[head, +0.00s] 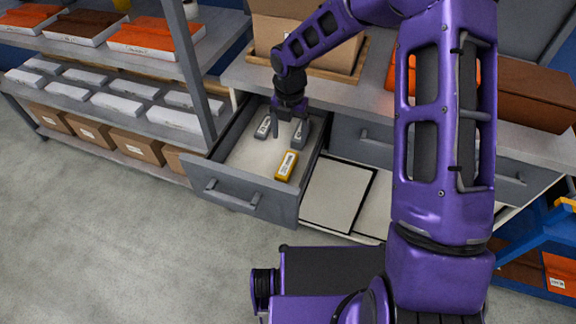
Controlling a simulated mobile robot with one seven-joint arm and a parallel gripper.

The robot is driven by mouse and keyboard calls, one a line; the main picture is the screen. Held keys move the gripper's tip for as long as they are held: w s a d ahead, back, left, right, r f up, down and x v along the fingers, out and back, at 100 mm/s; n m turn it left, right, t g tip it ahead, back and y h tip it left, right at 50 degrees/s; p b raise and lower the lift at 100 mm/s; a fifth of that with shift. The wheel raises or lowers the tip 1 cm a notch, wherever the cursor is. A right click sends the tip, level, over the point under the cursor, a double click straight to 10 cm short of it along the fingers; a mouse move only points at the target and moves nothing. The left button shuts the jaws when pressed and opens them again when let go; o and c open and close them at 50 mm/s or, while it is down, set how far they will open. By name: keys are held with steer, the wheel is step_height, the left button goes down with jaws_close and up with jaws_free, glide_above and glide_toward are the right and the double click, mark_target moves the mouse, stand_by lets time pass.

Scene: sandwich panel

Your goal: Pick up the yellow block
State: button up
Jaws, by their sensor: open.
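The yellow block (286,166) lies in the open drawer (246,158), near its front right corner, with a pale label on top. My gripper (287,132) points down over the drawer, behind the yellow block and apart from it in the picture. Its fingers are open, and nothing shows clearly held between them. A grey block (263,127) lies at the back left of the drawer, left of my gripper. Another grey block (298,132) shows at the right, partly hidden by a finger. The exact height of my fingertips above the drawer floor is hard to tell.
The drawer's walls and front (238,192) surround the blocks. A shelf post (184,60) stands close on the left. A cardboard box (310,40) sits on the counter behind. The drawer floor left of the yellow block is clear.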

glide_above(287, 164)
steer(key=f, duration=0.7)
steer(key=shift+w+d+f+b, duration=0.15)
steer(key=shift+d+b, duration=0.2)
steer(key=shift+b, duration=0.05)
steer(key=shift+a+f+b, duration=0.2)
steer(key=shift+f, duration=1.2)
steer(key=shift+a+f+b, duration=0.15)
steer(key=shift+f+b, duration=0.05)
steer(key=shift+f, duration=1.15)
jaws_close()
